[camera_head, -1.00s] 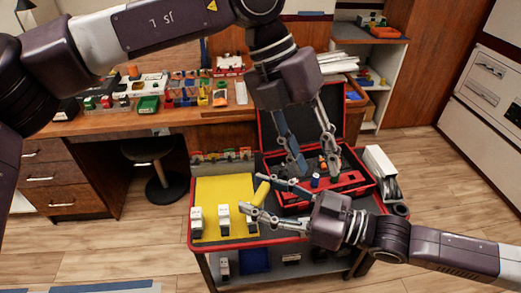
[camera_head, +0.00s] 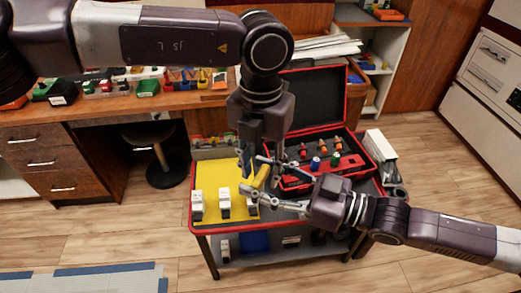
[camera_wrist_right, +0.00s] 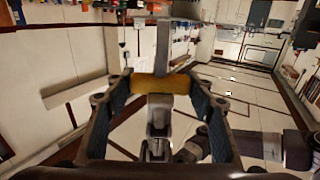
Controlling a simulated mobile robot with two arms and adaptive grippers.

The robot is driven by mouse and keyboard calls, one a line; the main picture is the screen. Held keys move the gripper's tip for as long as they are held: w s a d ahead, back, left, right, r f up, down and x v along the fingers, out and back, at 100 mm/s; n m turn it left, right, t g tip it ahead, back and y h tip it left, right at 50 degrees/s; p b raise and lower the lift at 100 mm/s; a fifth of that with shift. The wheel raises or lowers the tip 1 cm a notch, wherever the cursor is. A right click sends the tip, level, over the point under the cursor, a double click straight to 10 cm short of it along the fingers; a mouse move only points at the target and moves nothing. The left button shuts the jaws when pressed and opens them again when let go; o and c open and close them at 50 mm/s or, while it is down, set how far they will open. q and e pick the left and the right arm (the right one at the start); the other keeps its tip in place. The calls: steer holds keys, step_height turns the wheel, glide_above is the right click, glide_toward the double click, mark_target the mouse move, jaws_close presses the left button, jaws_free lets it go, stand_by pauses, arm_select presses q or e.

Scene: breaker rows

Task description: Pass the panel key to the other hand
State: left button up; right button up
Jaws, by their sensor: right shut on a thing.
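The panel key shows in the right wrist view as a thick yellow handle (camera_wrist_right: 163,84) lying crosswise between the two fingers of my right gripper (camera_wrist_right: 160,90). My right gripper is shut on it; in the head view the gripper (camera_head: 251,175) holds it above the cart's yellow mat. My left gripper (camera_head: 262,168) hangs from above at the same spot, fingers pointing down and apart. Its fingers overlap the right gripper and the key in the head view, so I cannot tell whether they touch the handle.
The cart carries a yellow mat (camera_head: 215,175) with white breakers (camera_head: 224,203) along its front. An open red-edged case (camera_head: 318,100) with coloured parts stands to the right, close to both grippers. A cluttered desk (camera_head: 100,120) and a stool (camera_head: 148,134) are behind.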

arm_select(q)
steer(key=shift+f, duration=1.25)
steer(key=shift+c, duration=0.5)
jaws_close()
arm_select(e)
steer(key=o, duration=1.3)
steer(key=shift+c, duration=0.2)
steer(key=shift+d, duration=0.1)
